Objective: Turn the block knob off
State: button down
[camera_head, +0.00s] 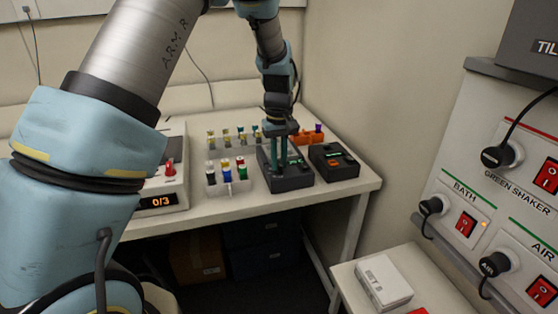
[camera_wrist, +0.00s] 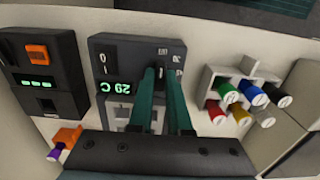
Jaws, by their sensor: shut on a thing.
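The block (camera_head: 292,182) is a dark grey heater unit on the bench in the head view. It also fills the middle of the wrist view (camera_wrist: 112,52), with a green temperature display shown upside down and a black rocker switch. The block knob (camera_wrist: 159,68) is a small dark knob on its top face, mostly hidden by my fingers. My gripper (camera_head: 281,168) points down over the block. In the wrist view its two teal fingers (camera_wrist: 160,78) stand on either side of the knob and are shut on it. The knob's exact angle is hard to tell.
A smaller dark device (camera_head: 333,161) stands right of the block. A rack of coloured-cap tubes (camera_head: 228,185) stands close on its left, more tubes behind. An orange holder (camera_head: 308,136) is behind. A wall panel with switches (camera_head: 463,205) is at right.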

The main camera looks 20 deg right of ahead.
aim_at(279, 163)
dwell(0.3)
jog(key=c, duration=0.9)
grip_release()
jog(key=shift+o, duration=0.2)
jog(key=shift+r, duration=0.1)
notch_tip(279, 163, up, 11)
jog(key=b, duration=0.3)
jog(key=shift+f, duration=0.2)
jog(key=a+f, duration=0.3)
jog(key=a, duration=1.8)
jog(key=s+a+f+t, duration=0.1)
jog(key=s+a+f, duration=0.3)
jog(key=s+a, duration=0.4)
jog(key=a, duration=0.5)
jog(key=shift+s+t, duration=0.3)
jog(key=shift+s, duration=0.1)
